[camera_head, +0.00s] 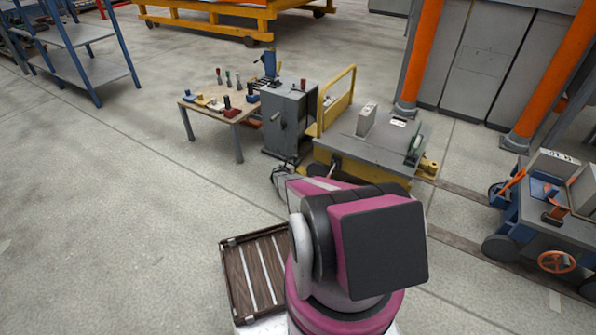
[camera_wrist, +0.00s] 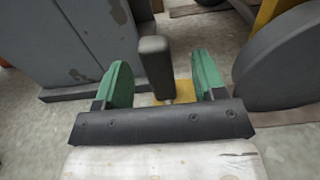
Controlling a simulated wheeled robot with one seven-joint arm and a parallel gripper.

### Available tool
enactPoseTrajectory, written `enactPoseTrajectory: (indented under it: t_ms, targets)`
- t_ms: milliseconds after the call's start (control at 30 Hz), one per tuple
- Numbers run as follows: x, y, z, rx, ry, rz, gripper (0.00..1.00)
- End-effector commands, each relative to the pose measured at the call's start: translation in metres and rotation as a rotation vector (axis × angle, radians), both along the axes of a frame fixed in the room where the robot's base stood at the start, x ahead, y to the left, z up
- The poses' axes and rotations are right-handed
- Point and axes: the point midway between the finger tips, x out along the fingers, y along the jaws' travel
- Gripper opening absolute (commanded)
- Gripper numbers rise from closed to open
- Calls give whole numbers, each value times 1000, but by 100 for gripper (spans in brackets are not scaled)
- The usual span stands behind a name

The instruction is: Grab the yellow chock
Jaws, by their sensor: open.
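In the wrist view, the yellow chock (camera_wrist: 184,90) is low between my fingers, with only a little of its yellow body showing. A dark upright handle (camera_wrist: 155,62) rises from it. My gripper (camera_wrist: 163,75) is open, with one green pad on each side of the handle and a visible gap on both sides. The dark gripper bar hides the near part of the chock. In the head view my arm reaches to the floor by the grey cabinet and hides the chock there.
A grey cabinet (camera_head: 290,120) stands close ahead, beside a work table (camera_head: 222,114). A yellow cart with a grey deck (camera_head: 375,145) is at right; a large dark wheel (camera_wrist: 285,62) is close to my right finger. A brown slatted tray (camera_head: 232,285) is near my base. Open floor lies left.

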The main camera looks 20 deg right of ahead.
Motion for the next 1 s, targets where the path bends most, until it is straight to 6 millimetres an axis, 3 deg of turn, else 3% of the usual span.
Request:
enactPoseTrajectory:
  t_ms: [233,500,767,933,967,1000]
  targets:
    - [13,-12,-1,1,-1,-1,64]
    - [37,-39,-2,0,0,0,64]
    - [38,-41,0,1,-1,0,64]
    - [38,-41,0,1,-1,0,8]
    - [38,-41,0,1,-1,0,0]
    - [38,-41,0,1,-1,0,0]
